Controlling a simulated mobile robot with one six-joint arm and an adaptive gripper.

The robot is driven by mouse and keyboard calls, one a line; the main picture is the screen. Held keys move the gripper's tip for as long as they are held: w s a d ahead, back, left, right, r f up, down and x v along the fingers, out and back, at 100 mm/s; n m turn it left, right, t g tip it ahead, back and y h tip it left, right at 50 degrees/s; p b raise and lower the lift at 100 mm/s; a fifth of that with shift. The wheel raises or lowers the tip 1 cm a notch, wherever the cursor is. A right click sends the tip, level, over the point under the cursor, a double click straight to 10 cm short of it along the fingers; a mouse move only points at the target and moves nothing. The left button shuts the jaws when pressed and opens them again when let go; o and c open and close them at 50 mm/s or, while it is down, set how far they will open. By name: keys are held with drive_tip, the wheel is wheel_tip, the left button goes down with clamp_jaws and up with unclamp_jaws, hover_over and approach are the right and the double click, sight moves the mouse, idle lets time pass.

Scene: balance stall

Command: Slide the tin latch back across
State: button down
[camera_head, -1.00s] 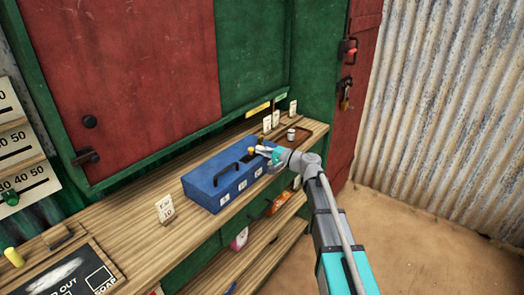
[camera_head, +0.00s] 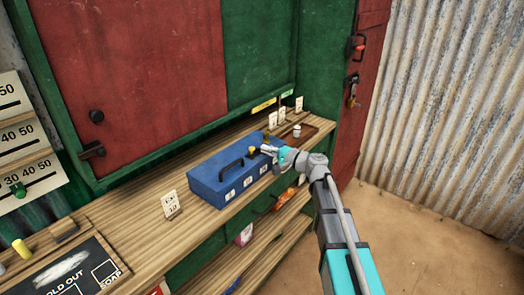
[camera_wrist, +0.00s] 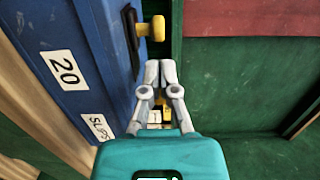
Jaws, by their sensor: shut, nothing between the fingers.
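The blue tin (camera_head: 207,189) sits on the wooden counter, with a black handle on its lid. Its latch is a yellow knob (camera_head: 252,152) on the lid towards the right end. In the wrist view the yellow latch knob (camera_wrist: 150,27) stands out from a dark slotted plate on the blue tin (camera_wrist: 62,18). My gripper (camera_head: 265,149) is over the right end of the tin, close to the knob. In the wrist view my gripper (camera_wrist: 160,65) is shut and empty, its fingertips just below the knob in the picture. A small gap shows between them.
A price card (camera_head: 171,205) stands on the counter (camera_head: 140,225) left of the tin. Several small cards and a brown tray (camera_head: 304,132) with a little white pot are behind and right of it. The green and red shutter wall rises close behind.

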drive_tip(key=w+v, duration=0.1)
drive_tip(key=v, duration=1)
drive_tip(key=shift+d, duration=0.6)
drive_tip(key=shift+f, duration=0.1)
drive_tip(key=s+d+f+n+g+h, duration=0.35)
drive_tip(key=s+f+h, duration=0.25)
drive_tip(key=s+f, duration=0.3)
drive_tip(key=s+d+f+n+g+h, duration=0.2)
drive_tip(key=s+d+f+g+h, duration=0.15)
drive_tip(key=s+f+h, duration=0.35)
drive_tip(key=s+d+f+g+h, duration=0.1)
drive_tip(key=s+d+f+h, duration=0.15)
drive_tip(key=s+d, duration=0.25)
wheel_tip(320, 180, up, 13)
drive_tip(key=p, duration=1.2)
drive_tip(key=shift+d+p, duration=0.15)
drive_tip(key=shift+p, duration=0.25)
